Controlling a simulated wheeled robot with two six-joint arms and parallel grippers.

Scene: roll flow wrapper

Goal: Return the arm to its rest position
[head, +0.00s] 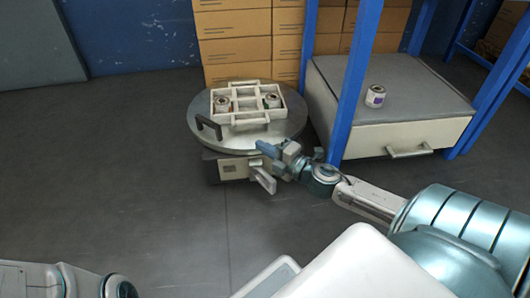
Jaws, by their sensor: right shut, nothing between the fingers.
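My right arm comes in from the right, and its gripper (270,150) is shut and empty. In the picture it lies in front of the near right edge of a round grey turntable (205,137); I cannot tell whether they touch. A light divided tray (247,122) sits on the turntable, with small white rolls in its left (222,104) and right (271,101) compartments. Another white roll with a purple mark (375,96) stands upright on a grey-topped drawer cabinet (420,105). Part of my left arm shows at the bottom left, but its gripper is not visible.
A dark handle (208,127) stands at the turntable's left edge. Blue rack posts (352,85) rise beside the cabinet, close to my right arm. Stacked cardboard boxes (232,45) stand behind. The grey floor (120,170) at left is clear.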

